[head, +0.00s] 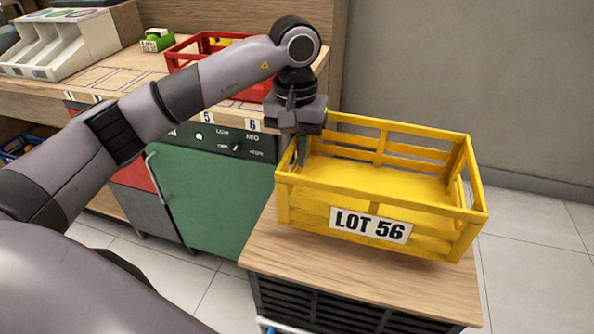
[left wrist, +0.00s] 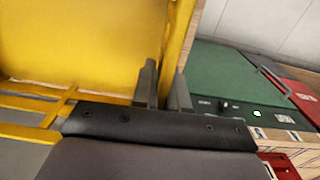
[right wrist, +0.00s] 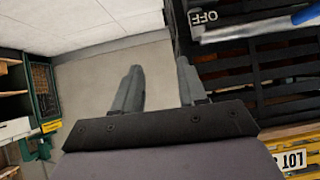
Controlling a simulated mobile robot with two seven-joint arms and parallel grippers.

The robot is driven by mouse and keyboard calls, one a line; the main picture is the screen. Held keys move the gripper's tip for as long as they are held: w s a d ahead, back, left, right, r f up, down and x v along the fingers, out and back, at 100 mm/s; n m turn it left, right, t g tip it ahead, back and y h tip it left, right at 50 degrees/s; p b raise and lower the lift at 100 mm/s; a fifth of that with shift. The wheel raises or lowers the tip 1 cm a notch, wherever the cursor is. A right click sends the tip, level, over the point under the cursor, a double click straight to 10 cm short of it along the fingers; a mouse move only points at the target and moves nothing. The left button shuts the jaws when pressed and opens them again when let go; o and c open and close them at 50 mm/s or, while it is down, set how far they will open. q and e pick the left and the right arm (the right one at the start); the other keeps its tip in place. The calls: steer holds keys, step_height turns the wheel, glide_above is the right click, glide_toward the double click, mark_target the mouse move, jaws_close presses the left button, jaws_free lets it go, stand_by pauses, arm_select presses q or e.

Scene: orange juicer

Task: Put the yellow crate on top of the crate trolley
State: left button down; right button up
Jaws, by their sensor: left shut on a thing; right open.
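The yellow crate (head: 375,226), with a LOT 56 label, is over the wooden top (head: 350,277) of a black slatted stack, which appears to be the crate trolley. I cannot tell whether the crate rests on the top or hangs just above it. My left gripper (head: 299,150) is shut on the crate's left end wall, near the back corner. In the left wrist view the yellow wall (left wrist: 179,40) runs between the fingers. My right gripper (right wrist: 160,85) is open and empty, beside the black slats (right wrist: 285,90); it is outside the head view.
A counter with a green cabinet (head: 215,180) stands left of the stack. A red crate (head: 185,52) and a white sorting bin (head: 65,45) are on the counter. A blue-and-white bar (right wrist: 255,27) shows near the slats. Floor (head: 535,240) to the right is clear.

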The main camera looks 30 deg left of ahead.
mark_target(296, 162)
arm_select(q)
step_height(296, 162, down, 4)
steer(key=shift+f, duration=0.25)
steer(key=shift+f, duration=0.2)
steer(key=c, duration=1.2)
jaws_free()
steer(key=shift+o, duration=0.2)
steer(key=shift+r, duration=0.1)
